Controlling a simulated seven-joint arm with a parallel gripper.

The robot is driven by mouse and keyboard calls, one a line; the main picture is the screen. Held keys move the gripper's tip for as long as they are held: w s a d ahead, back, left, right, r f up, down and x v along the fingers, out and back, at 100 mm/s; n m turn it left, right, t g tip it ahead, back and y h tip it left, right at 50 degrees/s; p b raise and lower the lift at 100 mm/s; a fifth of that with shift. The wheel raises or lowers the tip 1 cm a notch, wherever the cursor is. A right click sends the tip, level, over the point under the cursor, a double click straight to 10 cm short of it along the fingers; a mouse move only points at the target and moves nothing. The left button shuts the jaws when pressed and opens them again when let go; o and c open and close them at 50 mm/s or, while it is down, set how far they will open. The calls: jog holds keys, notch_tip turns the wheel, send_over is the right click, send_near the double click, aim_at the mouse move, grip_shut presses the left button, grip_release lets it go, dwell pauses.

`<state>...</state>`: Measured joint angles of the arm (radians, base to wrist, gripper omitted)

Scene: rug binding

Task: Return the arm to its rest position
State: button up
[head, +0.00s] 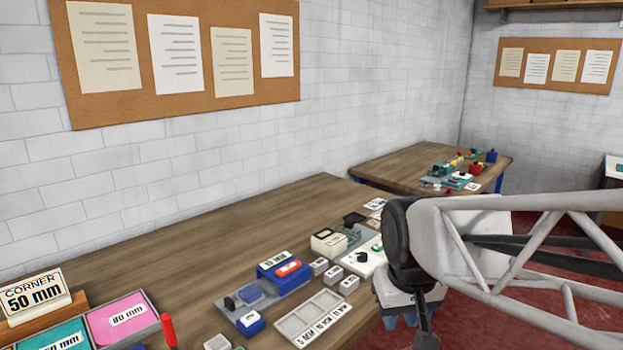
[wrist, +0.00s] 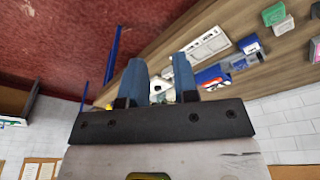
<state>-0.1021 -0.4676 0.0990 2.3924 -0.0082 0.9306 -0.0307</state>
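My gripper (head: 405,318) hangs at the right of the head view, beyond the front edge of the workbench (head: 180,255) and over the red floor. My arm comes in from the right edge. In the wrist view the two blue fingers of my gripper (wrist: 158,66) stand apart with a gap between them. Nothing is held in the gap; the small white and green items seen through it lie on the bench behind. The fingertips are partly cut off or hidden in the head view.
A divided grey tray (head: 312,317), a blue block (head: 284,272) and small labelled blocks lie on the bench. A "CORNER 50 mm" sign (head: 36,300), a pink bin (head: 122,318) and a teal bin (head: 60,338) stand at left. A second table (head: 400,170) is behind. The bench's back strip is clear.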

jog(key=s+d+f+m, duration=0.1)
jog(key=s+d, duration=0.3)
jog(key=s, duration=0.5)
jog(key=shift+f+m, duration=0.3)
jog(key=shift+m, duration=0.1)
